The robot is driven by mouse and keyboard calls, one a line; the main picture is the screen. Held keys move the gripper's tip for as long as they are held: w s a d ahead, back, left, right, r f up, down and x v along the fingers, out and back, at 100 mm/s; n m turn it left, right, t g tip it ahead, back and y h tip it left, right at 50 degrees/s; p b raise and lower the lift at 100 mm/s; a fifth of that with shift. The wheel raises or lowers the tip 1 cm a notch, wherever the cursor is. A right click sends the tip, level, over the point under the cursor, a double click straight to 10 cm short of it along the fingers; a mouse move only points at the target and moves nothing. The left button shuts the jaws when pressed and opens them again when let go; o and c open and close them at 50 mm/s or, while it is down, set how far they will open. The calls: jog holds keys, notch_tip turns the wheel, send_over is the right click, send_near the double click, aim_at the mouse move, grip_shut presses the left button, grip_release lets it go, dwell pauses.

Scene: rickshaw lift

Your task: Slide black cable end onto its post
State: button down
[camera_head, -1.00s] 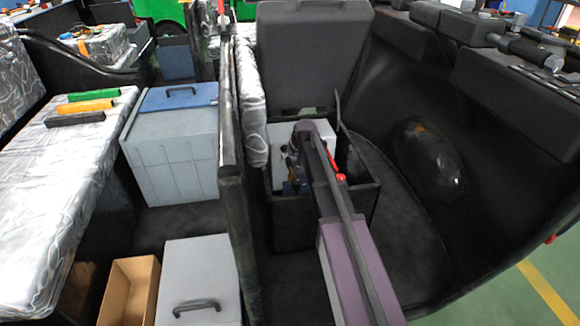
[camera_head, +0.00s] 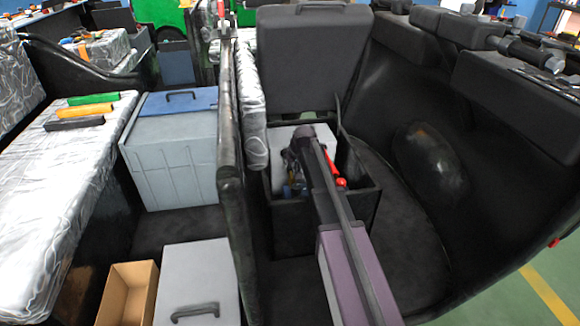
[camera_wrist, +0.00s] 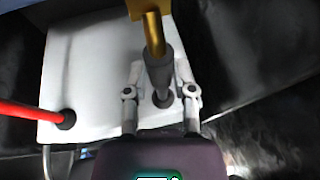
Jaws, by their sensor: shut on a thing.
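The cable end (camera_wrist: 158,72) shows in the wrist view as a dark grey sleeve with a brass-coloured rod and lug (camera_wrist: 153,32) beyond it. My gripper (camera_wrist: 160,72) is shut on the grey sleeve, one finger on each side. A dark round post base (camera_wrist: 162,98) stands on the white battery (camera_wrist: 100,72), just below the sleeve in the picture. I cannot tell whether the cable end touches the post. In the head view, my arm reaches over the battery (camera_head: 283,172) in its black box (camera_head: 290,228), and hides the cable end and post.
A red rod-like cable (camera_wrist: 30,110) meets a second dark round base (camera_wrist: 67,119) left of my gripper. The raised black seat back (camera_head: 315,60) stands behind the box. A padded silver post (camera_head: 251,105) and a black wall (camera_head: 231,190) border the left side.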

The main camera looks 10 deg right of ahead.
jog(key=shift+s, duration=2.65)
jog(key=shift+c, duration=2.2)
grip_release()
jog(key=shift+w, duration=0.15)
